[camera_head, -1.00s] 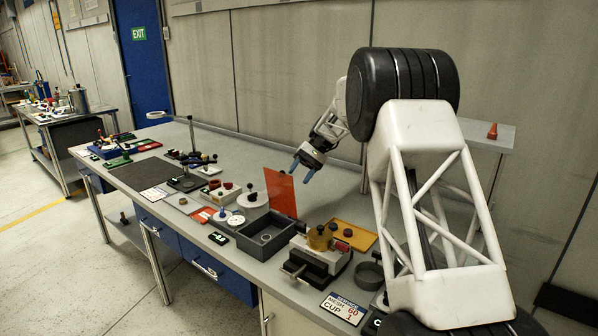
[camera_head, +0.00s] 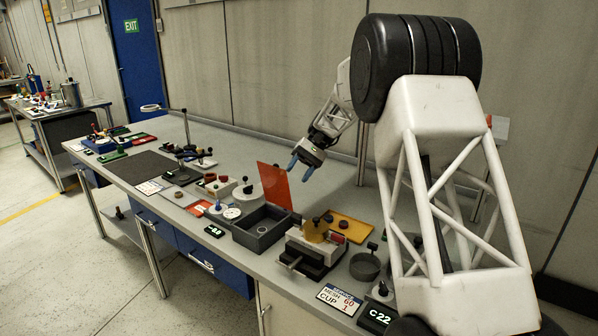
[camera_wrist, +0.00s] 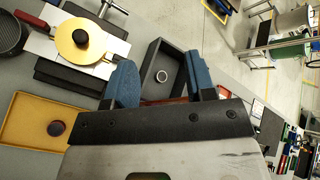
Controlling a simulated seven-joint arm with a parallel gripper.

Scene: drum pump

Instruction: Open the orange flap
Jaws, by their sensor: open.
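The orange flap (camera_head: 274,186) stands upright at the back edge of a dark grey open box (camera_head: 262,228) in the head view. The box's inside is exposed. My gripper (camera_head: 299,168) is open and empty, with its blue fingers near the flap's upper right corner. I cannot tell whether a finger touches the flap. In the wrist view, the grey box (camera_wrist: 153,60) with a small round ring inside lies between and beyond the open fingers (camera_wrist: 160,80). A thin reddish strip there may be the flap's edge, mostly hidden by my gripper.
Right of the box stands a clamp-like device (camera_head: 315,248) with a yellow disc, and a yellow tray (camera_head: 350,228) lies behind it. A white cylinder (camera_head: 247,197) stands close on the left. The bench behind the flap is mostly clear.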

